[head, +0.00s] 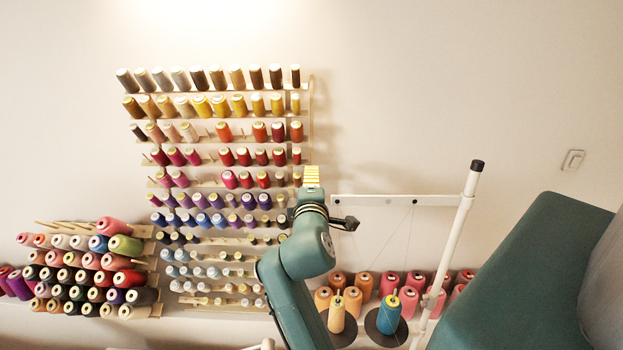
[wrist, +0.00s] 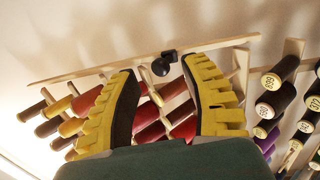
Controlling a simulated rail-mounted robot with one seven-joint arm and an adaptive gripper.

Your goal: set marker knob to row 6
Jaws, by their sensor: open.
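A small black knob (wrist: 162,66), which looks like the marker knob, sits on a long pale wooden strip in the wrist view. My gripper (wrist: 160,66) is open, its yellow-and-black fingers on either side of the knob in the picture. I see no clear contact; the depth between fingertips and knob is hard to judge. In the head view my gripper (head: 312,176) is at the right edge of the thread rack (head: 310,110), at mid height. There the knob cannot be made out, and no row numbers are readable.
Spools of many colours (head: 225,132) fill the rack left of my gripper. Dark numbered spools (wrist: 275,100) show right of the fingers in the wrist view. A white thread stand (head: 455,230) with a horizontal bar (head: 385,200) stands to the right. The wall above is clear.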

